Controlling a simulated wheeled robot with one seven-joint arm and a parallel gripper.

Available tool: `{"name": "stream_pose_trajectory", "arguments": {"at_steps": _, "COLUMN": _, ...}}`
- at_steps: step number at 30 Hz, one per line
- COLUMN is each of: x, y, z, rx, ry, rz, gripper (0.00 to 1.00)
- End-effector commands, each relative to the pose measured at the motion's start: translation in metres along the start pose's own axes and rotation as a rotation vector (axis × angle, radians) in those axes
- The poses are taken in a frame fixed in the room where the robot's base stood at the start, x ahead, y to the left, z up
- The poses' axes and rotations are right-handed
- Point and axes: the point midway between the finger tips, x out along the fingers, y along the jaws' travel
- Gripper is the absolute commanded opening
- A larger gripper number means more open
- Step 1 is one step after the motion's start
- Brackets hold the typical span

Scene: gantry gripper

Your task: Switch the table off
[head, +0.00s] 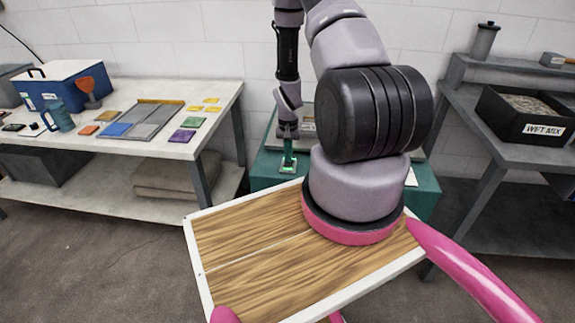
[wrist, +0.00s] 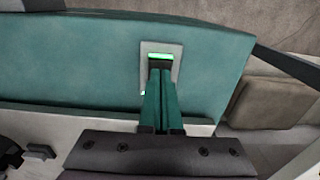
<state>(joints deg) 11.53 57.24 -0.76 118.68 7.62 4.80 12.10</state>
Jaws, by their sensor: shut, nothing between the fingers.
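The teal table (head: 425,190) stands behind the wooden board in the head view; its teal front face (wrist: 80,60) fills much of the wrist view. On it is a pale switch plate (head: 287,170) with a lit green strip. In the wrist view the plate (wrist: 174,50) shows the green strip at its upper part above a dark area. My gripper (head: 288,158) points down at the switch, its teal fingers (wrist: 160,73) shut together and empty. The fingertips overlap the plate's lower part and hide it; I cannot tell whether they touch.
A white table (head: 150,148) on the left holds a blue cooler (head: 65,82), a mug (head: 58,115) and coloured tiles. A grey bench (head: 465,90) on the right holds a black tub marked WET MIX (head: 540,127). A wooden board (head: 250,250) is in front.

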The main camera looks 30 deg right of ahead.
Motion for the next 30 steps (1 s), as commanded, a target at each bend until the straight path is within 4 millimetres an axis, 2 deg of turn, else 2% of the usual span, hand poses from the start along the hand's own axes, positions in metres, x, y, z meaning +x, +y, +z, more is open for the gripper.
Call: {"name": "stream_pose_trajectory", "arguments": {"at_steps": 30, "x": 0.016, "y": 0.000, "z": 0.000, "rx": 0.000, "ry": 0.000, "rz": 0.000, "gripper": 0.00}}
